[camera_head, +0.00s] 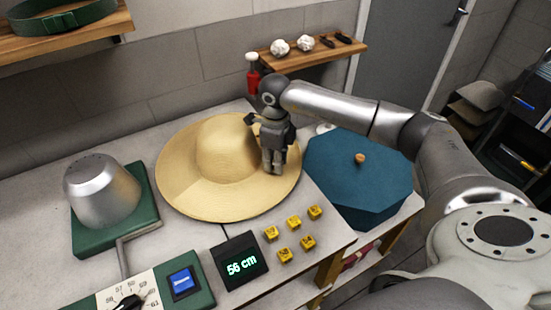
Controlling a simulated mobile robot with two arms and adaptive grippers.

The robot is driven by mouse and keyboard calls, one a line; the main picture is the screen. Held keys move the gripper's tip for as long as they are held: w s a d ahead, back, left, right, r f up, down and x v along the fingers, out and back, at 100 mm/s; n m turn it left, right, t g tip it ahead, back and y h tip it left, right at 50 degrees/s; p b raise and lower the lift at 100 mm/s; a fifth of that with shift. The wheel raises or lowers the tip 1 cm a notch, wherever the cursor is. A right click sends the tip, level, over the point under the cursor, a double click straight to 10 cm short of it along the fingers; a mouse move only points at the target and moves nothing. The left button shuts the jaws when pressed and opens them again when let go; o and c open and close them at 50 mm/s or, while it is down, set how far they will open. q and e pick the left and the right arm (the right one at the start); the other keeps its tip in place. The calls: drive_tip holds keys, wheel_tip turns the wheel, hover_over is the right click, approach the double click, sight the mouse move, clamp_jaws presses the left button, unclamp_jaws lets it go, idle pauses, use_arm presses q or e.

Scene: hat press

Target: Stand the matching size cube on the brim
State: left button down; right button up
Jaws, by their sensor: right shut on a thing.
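The straw hat (188,172) lies on the worktop, its wide brim flat around the rounded crown. My right gripper (273,170) points down over the right part of the brim, beside the crown. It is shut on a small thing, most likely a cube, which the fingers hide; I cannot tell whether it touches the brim. Several yellow number cubes (294,222) stand in two rows in front of the hat, and the front row's right end is empty. Their numbers are too small to read. The display (240,263) shows 56 cm. My left gripper is not in view.
A metal hat block (101,190) on a green base stands at the left. A dial panel (128,296) and a blue button (182,281) are at the front. A blue octagonal box (357,180) stands right of the hat. A wall shelf (316,56) is behind.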

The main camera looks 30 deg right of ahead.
drive_tip(key=shift+f+b, duration=0.75)
drive_tip(key=shift+f, duration=0.15)
idle(0.3)
drive_tip(key=o, duration=0.8)
